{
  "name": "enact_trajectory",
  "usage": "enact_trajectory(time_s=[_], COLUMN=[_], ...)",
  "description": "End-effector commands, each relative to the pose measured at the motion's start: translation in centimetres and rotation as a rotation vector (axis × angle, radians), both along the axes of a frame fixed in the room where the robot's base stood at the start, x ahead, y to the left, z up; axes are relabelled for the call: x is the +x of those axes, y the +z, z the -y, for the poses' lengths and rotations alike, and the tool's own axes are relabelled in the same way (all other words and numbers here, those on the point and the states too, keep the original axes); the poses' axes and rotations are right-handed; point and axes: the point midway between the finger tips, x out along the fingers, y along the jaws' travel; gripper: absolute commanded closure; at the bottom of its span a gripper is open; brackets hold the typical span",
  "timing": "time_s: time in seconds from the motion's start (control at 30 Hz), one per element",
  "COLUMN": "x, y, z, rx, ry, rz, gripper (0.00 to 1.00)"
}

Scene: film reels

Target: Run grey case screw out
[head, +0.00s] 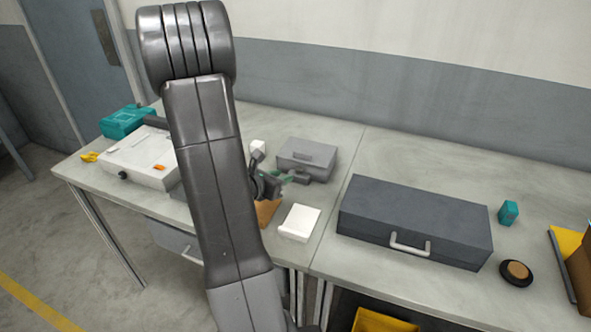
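A small light grey case (309,154) with a handle-like piece on its front lies on the table, right of my arm. My gripper (279,184) is close in front of its left front corner, small in the head view and partly behind my own arm. A thin green piece (287,178), perhaps a tool, shows at the fingertips and points toward the case. I cannot tell whether the fingers are closed on it or whether it touches the case. No screw can be made out. A larger dark grey case (415,222) with a pale handle lies shut to the right.
A white block (299,222) and a brown item (267,212) lie near my gripper. A white machine (139,158) and teal box (127,120) stand left. A teal block (508,213) and dark round reel (516,273) lie right. The back right tabletop is clear.

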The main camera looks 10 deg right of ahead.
Motion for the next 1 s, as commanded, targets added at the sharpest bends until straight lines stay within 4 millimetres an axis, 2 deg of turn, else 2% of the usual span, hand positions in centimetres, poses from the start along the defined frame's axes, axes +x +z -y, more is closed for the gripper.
enact_trajectory(time_s=[0.2, 0.4, 0.87, 1.0], x=[2.5, 4.2, 5.0, 5.0], y=[-1.4, -2.4, -3.0, -3.0], z=[2.8, 4.6, 5.4, 5.4], rx=[0.000, 0.000, 0.001, 0.001], ry=[-0.001, -0.001, 0.001, 0.001], rz=[-0.002, 0.000, 0.001, 0.001], gripper=[0.73, 0.73, 0.73, 0.96])
